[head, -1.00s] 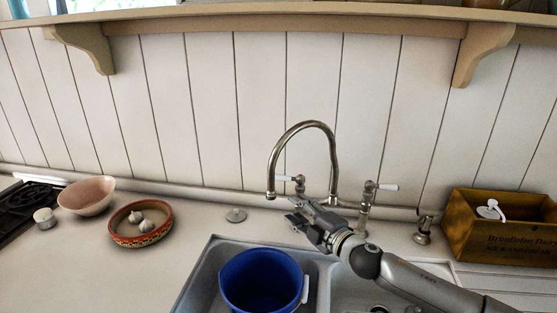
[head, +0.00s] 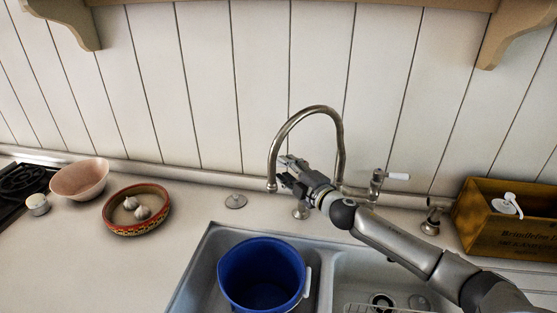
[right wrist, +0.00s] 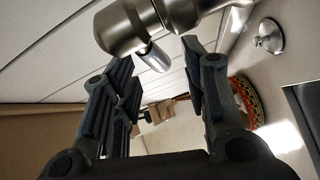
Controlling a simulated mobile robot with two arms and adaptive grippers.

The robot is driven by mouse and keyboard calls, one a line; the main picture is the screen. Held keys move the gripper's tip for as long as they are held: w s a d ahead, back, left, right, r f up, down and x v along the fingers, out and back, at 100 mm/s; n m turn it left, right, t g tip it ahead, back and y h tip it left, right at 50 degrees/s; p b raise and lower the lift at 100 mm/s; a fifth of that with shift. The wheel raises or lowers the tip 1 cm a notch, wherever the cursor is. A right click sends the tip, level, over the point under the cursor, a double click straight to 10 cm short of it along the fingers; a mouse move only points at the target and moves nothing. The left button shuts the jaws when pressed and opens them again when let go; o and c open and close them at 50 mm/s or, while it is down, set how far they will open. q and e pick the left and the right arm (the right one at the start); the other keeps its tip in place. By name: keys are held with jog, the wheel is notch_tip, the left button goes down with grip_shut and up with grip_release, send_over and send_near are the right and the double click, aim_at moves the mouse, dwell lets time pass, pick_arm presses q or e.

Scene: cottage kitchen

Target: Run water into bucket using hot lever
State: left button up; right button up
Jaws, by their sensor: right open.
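The blue bucket (head: 262,272) stands upright in the left sink basin and looks empty. The arched metal faucet (head: 310,112) rises behind the sink; no water shows at its spout. The right-hand white lever (head: 398,176) is in plain view. The left-hand lever is hidden behind my right gripper (head: 284,172), which is open by the spout's lower end. In the right wrist view, a metal tap body (right wrist: 122,28) with a short pale stub crosses above the open fingers (right wrist: 158,62); I cannot tell whether they touch it. My left gripper is not in view.
A patterned bowl with garlic (head: 136,187) and a pink bowl (head: 79,178) stand on the counter at left. A wooden box (head: 510,225) stands at right.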

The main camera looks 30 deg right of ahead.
aim_at(282, 166)
jog(key=shift+w+a+f+p, duration=0.1)
jog(key=shift+w+a+p, duration=0.1)
jog(key=shift+w, duration=0.9)
jog(key=shift+w+a+p, duration=0.2)
jog(key=shift+w, duration=0.85)
grip_shut()
